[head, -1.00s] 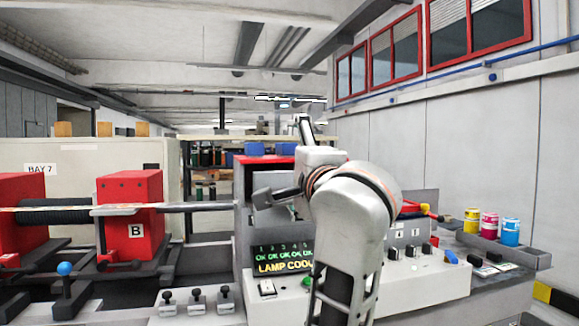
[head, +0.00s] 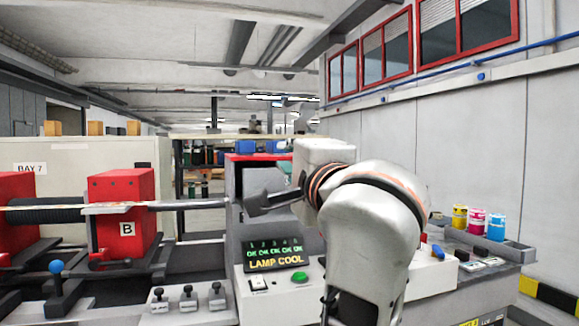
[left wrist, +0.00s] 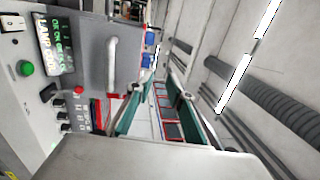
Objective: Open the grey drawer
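A grey panel (left wrist: 92,50) with a pale bar handle (left wrist: 111,66) shows in the left wrist view; it looks like the grey drawer's front. In the head view my left arm covers most of that area of the machine. My left gripper (head: 268,184) is in front of the grey housing, above the display. In the left wrist view its two teal-padded fingers (left wrist: 158,82) are spread apart with nothing between them. The handle is to the left of the fingers in that picture and not between them. My right gripper is in neither view.
A lit display (head: 276,254) reading LAMP COOL and a green button (head: 300,277) are below the gripper. A red block marked B (head: 122,205) and a shaft are at left. Ink pots (head: 477,223) stand at right. Small levers (head: 188,298) are in front.

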